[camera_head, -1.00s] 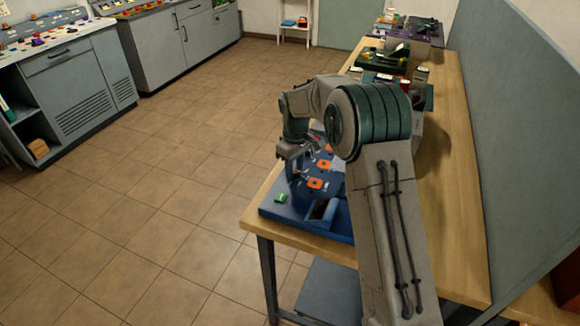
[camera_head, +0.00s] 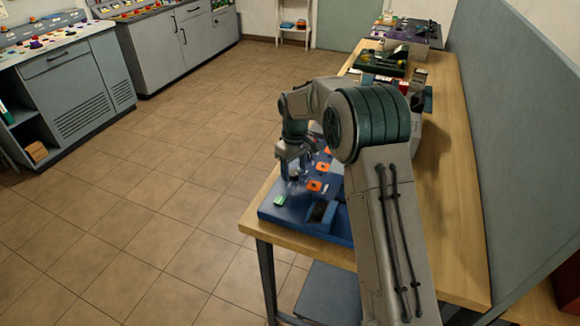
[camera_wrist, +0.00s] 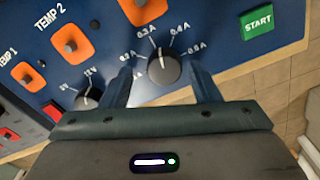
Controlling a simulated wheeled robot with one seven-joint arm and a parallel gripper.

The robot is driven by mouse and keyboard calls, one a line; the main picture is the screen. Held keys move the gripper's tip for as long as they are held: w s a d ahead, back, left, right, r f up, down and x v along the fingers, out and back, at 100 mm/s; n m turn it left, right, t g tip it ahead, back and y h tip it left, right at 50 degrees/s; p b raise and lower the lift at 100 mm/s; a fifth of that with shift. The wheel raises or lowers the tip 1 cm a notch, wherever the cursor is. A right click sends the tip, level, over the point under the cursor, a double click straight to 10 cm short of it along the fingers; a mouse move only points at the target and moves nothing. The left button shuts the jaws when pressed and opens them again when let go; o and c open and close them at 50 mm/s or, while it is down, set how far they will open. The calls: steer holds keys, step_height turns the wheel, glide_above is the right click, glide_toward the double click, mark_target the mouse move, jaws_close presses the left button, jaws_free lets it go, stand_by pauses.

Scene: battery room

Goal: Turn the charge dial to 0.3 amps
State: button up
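The charge dial (camera_wrist: 164,69) is a round black knob on a blue panel (camera_wrist: 215,30) in the wrist view. My gripper (camera_wrist: 163,84) is open, one blue finger on each side of the dial, with gaps between fingers and knob. In the head view, my gripper (camera_head: 294,172) is low over the blue panel (camera_head: 272,212), hiding the dial.
A green START button (camera_wrist: 257,23) is right of the dial. A smaller voltage knob (camera_wrist: 88,97) is left of it. Orange-based TEMP switches (camera_wrist: 71,45) are further left. The panel sits at the near end of a wooden table (camera_head: 450,200); other devices stand further back.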

mark_target(294, 172)
steer(key=shift+a, duration=0.1)
step_height(294, 172, up, 14)
steer(key=shift+b, duration=0.3)
steer(key=shift+s, duration=0.1)
